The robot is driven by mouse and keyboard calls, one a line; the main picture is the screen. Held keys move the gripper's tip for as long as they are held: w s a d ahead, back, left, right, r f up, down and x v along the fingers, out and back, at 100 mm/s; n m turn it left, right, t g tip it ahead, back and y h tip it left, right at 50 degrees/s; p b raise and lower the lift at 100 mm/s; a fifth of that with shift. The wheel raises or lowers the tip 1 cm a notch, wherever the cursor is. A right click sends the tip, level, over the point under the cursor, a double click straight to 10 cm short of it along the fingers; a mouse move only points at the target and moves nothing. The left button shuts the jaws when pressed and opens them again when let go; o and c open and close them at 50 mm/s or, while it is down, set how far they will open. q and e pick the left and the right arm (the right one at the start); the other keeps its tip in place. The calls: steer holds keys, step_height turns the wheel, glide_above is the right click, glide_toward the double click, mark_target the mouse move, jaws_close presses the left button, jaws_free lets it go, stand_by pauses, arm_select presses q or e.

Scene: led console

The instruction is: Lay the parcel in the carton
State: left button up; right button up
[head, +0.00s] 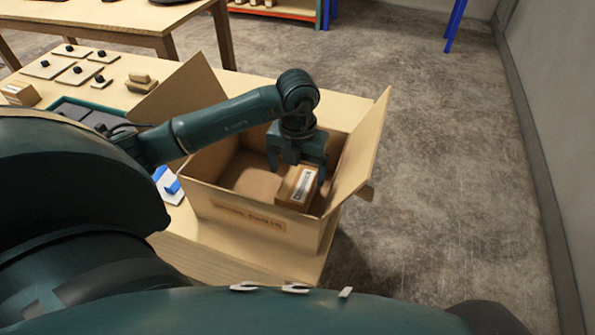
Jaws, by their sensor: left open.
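The open carton (258,212) stands on the wooden table with its flaps spread to the sides. The small brown parcel (297,187), with a pale label on top, is inside the carton near its right front corner. My left gripper (296,175) reaches down into the carton from above. Its fingers are apart, on either side of the parcel's far end. I cannot tell whether they touch it. Part of the parcel's far end is hidden by the gripper. My right gripper is not in view.
A blue and white item (168,184) lies beside the carton. Floor is clear at right.

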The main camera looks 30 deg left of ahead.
mark_target(297, 183)
arm_select(q)
step_height(297, 183, up, 5)
steer(key=shift+f+p, duration=0.1)
steer(key=shift+p, duration=1.1)
